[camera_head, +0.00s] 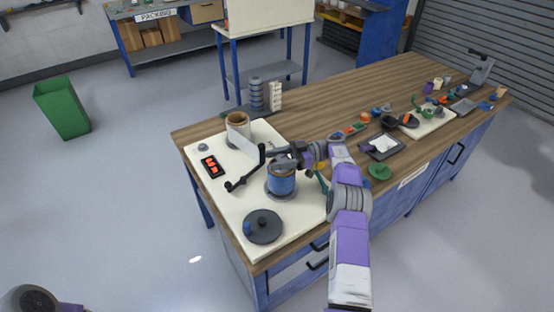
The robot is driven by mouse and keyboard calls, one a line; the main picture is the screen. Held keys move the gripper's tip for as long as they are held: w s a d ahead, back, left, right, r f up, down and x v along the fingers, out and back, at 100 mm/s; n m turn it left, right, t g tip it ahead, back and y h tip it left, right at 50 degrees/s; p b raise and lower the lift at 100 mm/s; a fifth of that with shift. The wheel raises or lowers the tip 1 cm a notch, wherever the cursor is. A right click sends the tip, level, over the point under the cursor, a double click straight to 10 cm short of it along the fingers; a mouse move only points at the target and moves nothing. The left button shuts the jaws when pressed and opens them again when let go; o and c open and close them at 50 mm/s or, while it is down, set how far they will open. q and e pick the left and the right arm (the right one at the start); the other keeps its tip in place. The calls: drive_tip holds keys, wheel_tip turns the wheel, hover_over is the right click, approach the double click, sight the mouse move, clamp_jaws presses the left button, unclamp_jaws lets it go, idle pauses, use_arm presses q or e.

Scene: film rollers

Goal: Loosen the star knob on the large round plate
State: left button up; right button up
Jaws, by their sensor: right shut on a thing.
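My right gripper (286,161) reaches in from the right and is shut on a dark part at the top of the blue cylinder (281,184). My gripper hides most of that part, so I cannot make out whether it is star-shaped. The cylinder stands upright on the white board (222,207). A dark round plate (266,235) lies in front of it on the board. It has a small raised knob at its middle and a blue piece at its left edge. My left gripper is out of view; only a bit of my left arm shows at the bottom left.
A black bar with a bent end (246,178) stands left of the cylinder. Behind it is a tan roll (238,124) with a pale sheet. A black box with red marks (212,165) lies at the left. Trays and small parts crowd the wooden bench's (312,112) right half.

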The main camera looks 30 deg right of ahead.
sight(276, 159)
drive_tip(key=o, duration=1)
drive_tip(key=shift+a+r, duration=0.1)
drive_tip(key=shift+c, duration=0.2)
wheel_tip(276, 159, up, 10)
drive_tip(key=shift+p, duration=1.2)
